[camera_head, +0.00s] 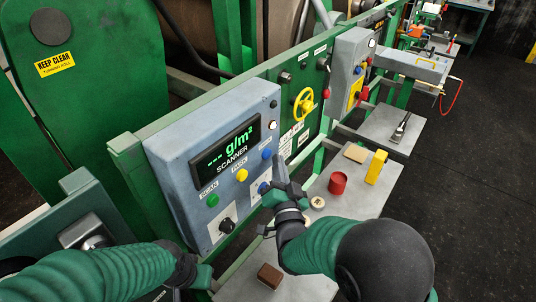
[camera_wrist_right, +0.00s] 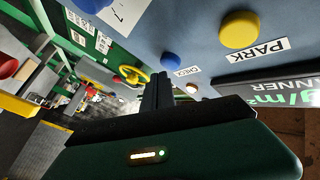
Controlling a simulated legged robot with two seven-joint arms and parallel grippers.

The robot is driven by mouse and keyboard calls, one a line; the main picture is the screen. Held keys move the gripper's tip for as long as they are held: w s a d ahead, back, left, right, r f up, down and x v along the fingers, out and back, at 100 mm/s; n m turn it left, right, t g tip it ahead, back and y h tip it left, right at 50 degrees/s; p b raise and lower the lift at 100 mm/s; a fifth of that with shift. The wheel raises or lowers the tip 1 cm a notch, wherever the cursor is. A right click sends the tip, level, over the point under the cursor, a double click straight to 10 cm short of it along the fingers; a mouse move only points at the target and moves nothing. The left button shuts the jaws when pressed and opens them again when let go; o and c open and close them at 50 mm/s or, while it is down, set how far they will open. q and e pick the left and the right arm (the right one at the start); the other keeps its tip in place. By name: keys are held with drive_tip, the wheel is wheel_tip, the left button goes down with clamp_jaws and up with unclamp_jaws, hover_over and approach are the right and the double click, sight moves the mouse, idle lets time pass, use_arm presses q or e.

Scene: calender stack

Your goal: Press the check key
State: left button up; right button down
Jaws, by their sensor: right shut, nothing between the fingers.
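The scanner panel (camera_head: 180,150) is a blue-grey box with a display reading "--- g/m²". It carries a green button (camera_head: 212,200), a yellow button (camera_head: 242,175) and a blue button (camera_head: 266,154). In the right wrist view the blue button (camera_wrist_right: 170,61) sits beside a CHECK label (camera_wrist_right: 187,71); the yellow button (camera_wrist_right: 240,29) is beside PARK. My right gripper (camera_head: 278,162) is shut and empty, its tips close to the check button; contact cannot be told. In the wrist view its fingers (camera_wrist_right: 158,84) point toward the panel just below that button. My left gripper (camera_head: 203,277) shows only partly, low left.
Another blue button (camera_head: 263,188) and a black knob (camera_head: 227,225) sit lower on the panel. A grey shelf (camera_head: 335,210) below holds a red cup (camera_head: 338,183), a yellow block (camera_head: 376,167) and a brown block (camera_head: 269,275). A yellow handwheel (camera_head: 303,103) is farther right.

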idle(0.4)
drive_tip(key=shift+w+a, duration=0.2)
drive_tip(key=shift+a, duration=0.05)
drive_tip(key=shift+w+a+b, duration=0.25)
drive_tip(key=shift+a+b, duration=0.15)
drive_tip(key=shift+b, duration=0.1)
idle(0.6)
drive_tip(key=shift+s+d, duration=0.1)
drive_tip(key=shift+d, duration=0.05)
drive_tip(key=shift+s+d+r, duration=0.1)
drive_tip(key=shift+s+d, duration=0.3)
drive_tip(key=shift+d, duration=0.1)
drive_tip(key=shift+d+b, duration=0.1)
drive_tip(key=shift+b, duration=0.2)
